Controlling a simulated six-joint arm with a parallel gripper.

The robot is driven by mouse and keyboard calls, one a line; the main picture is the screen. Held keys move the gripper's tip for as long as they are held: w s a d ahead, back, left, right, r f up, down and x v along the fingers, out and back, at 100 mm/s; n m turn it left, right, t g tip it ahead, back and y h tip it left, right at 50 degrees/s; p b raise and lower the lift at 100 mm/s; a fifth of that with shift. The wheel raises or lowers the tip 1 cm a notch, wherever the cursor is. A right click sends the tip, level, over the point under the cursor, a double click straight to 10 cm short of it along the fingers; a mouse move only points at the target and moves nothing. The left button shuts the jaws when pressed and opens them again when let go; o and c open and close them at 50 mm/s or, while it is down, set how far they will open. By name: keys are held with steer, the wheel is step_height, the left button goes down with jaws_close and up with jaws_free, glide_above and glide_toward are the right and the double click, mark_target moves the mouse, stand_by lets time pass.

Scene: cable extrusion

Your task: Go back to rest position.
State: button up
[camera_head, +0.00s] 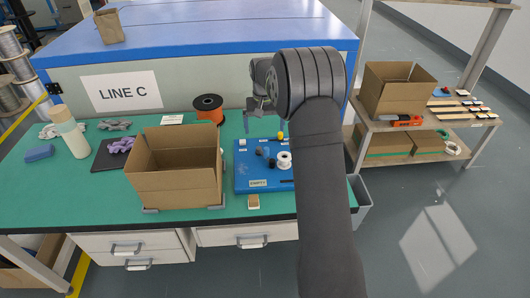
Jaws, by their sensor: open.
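My arm (325,190) rises through the right middle of the view, in front of the green workbench (80,205). My gripper (256,108) hangs at the left of the wrist, above the back of the blue tray (244,183). Its jaws are small in the picture, open, with nothing seen between them. The tray holds a white spool (284,160), some dark pieces and a yellow piece. My arm hides the tray's right side.
An open cardboard box (178,185) stands left of the tray. An orange-and-black spool (209,108) stands behind it. A shelf (420,155) with boxes and tools stands at the right. A grey bin (361,195) is beside the bench.

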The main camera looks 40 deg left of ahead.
step_height(320, 180, up, 7)
steer(key=shift+r, duration=0.15)
steer(key=shift+s, duration=0.1)
stand_by(1.2)
